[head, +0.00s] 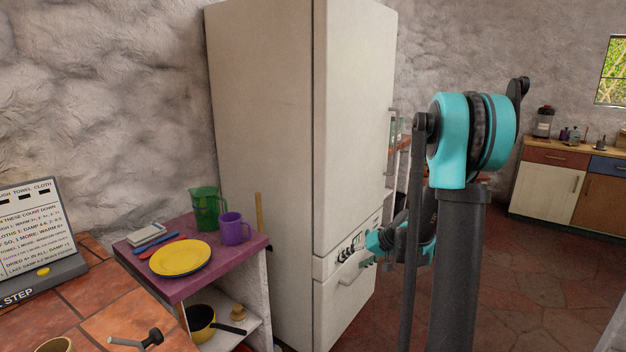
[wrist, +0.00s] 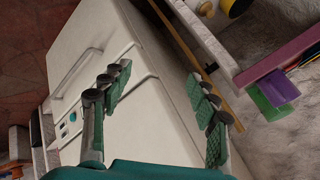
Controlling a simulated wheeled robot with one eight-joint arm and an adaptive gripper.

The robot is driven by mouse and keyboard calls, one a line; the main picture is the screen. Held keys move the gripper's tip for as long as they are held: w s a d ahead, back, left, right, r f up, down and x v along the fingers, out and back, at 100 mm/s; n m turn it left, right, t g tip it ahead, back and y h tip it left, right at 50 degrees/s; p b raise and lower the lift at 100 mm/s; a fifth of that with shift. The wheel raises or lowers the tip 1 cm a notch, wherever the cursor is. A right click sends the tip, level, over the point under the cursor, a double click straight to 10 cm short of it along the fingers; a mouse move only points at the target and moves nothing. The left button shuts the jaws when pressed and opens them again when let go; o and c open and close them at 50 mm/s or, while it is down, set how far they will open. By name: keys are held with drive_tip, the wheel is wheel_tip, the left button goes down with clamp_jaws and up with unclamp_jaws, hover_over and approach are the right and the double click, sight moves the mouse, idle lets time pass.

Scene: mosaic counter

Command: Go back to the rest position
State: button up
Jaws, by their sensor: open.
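My gripper (head: 350,254) is at the right side of the tall cream fridge (head: 265,130) in the head view, near its lower door. In the wrist view my gripper (wrist: 165,92) has its two green-padded fingers spread wide apart with nothing between them. The fridge front and its handle (wrist: 78,72) lie beyond the fingers. I cannot tell whether the fingertips touch the fridge. My arm stands upright at the right of the head view and folds over at its teal joint.
A purple-topped shelf (head: 190,290) left of the fridge holds a yellow plate (head: 180,258), a green jug (head: 207,209) and a purple mug (head: 235,229). A tiled counter (head: 120,322) is at lower left. Open floor (head: 540,260) lies right, before far cabinets (head: 548,190).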

drive_tip(key=s+d+h, duration=0.2)
drive_tip(key=s+h, duration=0.1)
drive_tip(key=s, duration=1.1)
drive_tip(key=s+d+f+h, duration=0.1)
drive_tip(key=s+d+h, duration=0.2)
drive_tip(key=s, duration=1.1)
drive_tip(key=shift+s+g+h, duration=0.3)
drive_tip(key=shift+g+h, duration=0.1)
drive_tip(key=shift+a, duration=0.1)
drive_tip(key=shift+c, duration=0.5)
